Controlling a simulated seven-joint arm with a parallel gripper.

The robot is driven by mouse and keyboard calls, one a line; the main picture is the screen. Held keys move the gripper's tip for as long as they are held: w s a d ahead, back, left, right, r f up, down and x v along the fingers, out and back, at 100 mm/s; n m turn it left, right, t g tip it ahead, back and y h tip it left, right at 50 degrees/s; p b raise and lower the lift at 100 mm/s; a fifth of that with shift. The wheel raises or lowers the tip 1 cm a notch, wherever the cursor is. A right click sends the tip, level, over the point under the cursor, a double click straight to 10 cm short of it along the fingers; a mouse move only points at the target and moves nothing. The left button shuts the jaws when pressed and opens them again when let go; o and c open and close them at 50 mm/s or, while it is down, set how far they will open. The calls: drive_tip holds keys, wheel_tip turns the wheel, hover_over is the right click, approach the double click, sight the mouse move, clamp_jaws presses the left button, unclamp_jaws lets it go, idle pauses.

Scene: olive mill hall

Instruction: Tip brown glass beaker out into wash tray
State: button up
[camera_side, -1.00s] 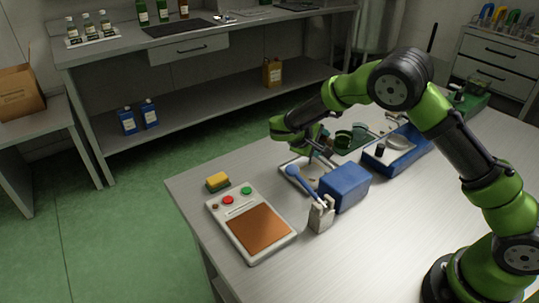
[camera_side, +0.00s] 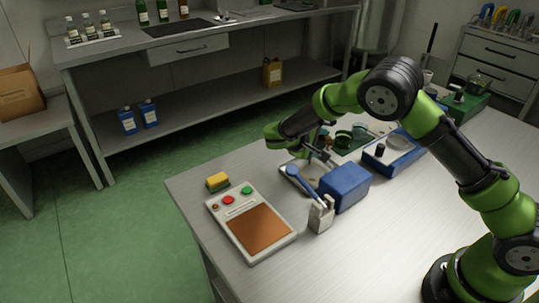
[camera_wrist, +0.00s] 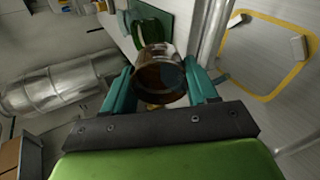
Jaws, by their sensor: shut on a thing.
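My gripper (camera_wrist: 162,90) is shut on the brown glass beaker (camera_wrist: 158,76), which sits between its two teal fingers in the wrist view. The wrist view is rolled far to one side, so my gripper and the beaker are tilted.
A blue-based device (camera_side: 393,150) is to the right. A brown-topped panel (camera_side: 250,230) and a sponge (camera_side: 218,181) lie left. The front table is clear.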

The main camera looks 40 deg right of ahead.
drive_tip(key=shift+a+r+h, duration=0.15)
drive_tip(key=shift+a+h, duration=0.1)
drive_tip(key=shift+h, duration=0.95)
idle(0.7)
drive_tip(key=shift+a+r+h, duration=0.4)
drive_tip(key=shift+r+h, duration=0.05)
drive_tip(key=shift+r, duration=0.35)
drive_tip(key=shift+a+r+h, duration=0.35)
drive_tip(key=shift+r+h, duration=0.1)
drive_tip(key=shift+r, duration=0.3)
drive_tip(key=shift+a+r+n+t+h, duration=0.15)
drive_tip(key=shift+r+h, duration=0.4)
drive_tip(key=shift+r, duration=0.4)
drive_tip(key=shift+a+r+n+t+h, duration=0.15)
drive_tip(key=shift+r+h, duration=0.4)
drive_tip(key=shift+r, duration=0.35)
drive_tip(key=shift+d, duration=0.1)
